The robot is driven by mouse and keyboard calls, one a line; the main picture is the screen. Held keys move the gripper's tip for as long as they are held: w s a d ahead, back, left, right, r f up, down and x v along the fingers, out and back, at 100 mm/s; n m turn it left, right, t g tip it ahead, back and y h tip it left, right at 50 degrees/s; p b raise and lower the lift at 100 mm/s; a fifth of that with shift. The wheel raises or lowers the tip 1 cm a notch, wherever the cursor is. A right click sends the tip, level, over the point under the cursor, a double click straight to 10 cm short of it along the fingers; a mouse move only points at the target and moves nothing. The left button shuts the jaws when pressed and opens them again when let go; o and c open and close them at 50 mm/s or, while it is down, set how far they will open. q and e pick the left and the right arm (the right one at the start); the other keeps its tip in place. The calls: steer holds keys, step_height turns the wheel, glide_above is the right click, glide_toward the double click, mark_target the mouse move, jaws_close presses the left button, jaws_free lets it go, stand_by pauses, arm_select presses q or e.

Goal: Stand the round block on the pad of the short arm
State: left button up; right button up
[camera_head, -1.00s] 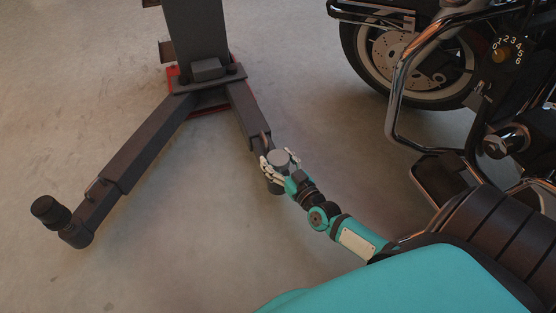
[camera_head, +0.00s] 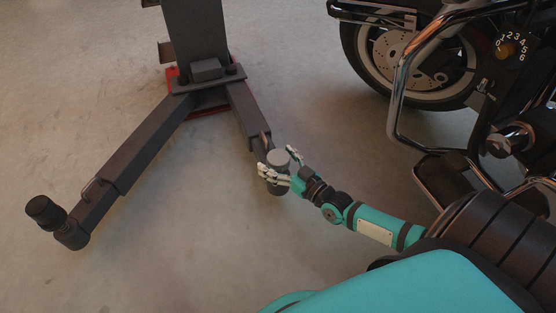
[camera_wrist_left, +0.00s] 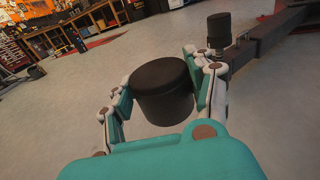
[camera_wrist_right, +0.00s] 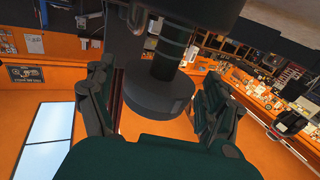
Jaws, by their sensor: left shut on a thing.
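The round block (camera_wrist_left: 164,92), a dark upright cylinder, is between the fingers of my left gripper (camera_wrist_left: 162,100) in the left wrist view. That gripper is shut on it and is outside the head view. The short arm (camera_head: 250,122) of the lift ends in a round grey pad (camera_head: 279,157); its top looks bare. My right gripper (camera_head: 278,172) has its fingers spread around the pad. The right wrist view shows the pad (camera_wrist_right: 155,98) on its screw stem between the open fingers, with gaps visible beside it.
The long arm (camera_head: 135,150) carries a black cylinder (camera_head: 45,210) at its end. The lift column (camera_head: 197,30) stands at the back on a red base. A motorcycle (camera_head: 440,80) stands at right. Concrete floor (camera_head: 190,230) between the arms is clear.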

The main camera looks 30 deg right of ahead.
steer(key=s+d, duration=0.2)
steer(key=s, duration=0.9)
steer(key=shift+s, duration=0.4)
steer(key=shift+s+d, duration=0.1)
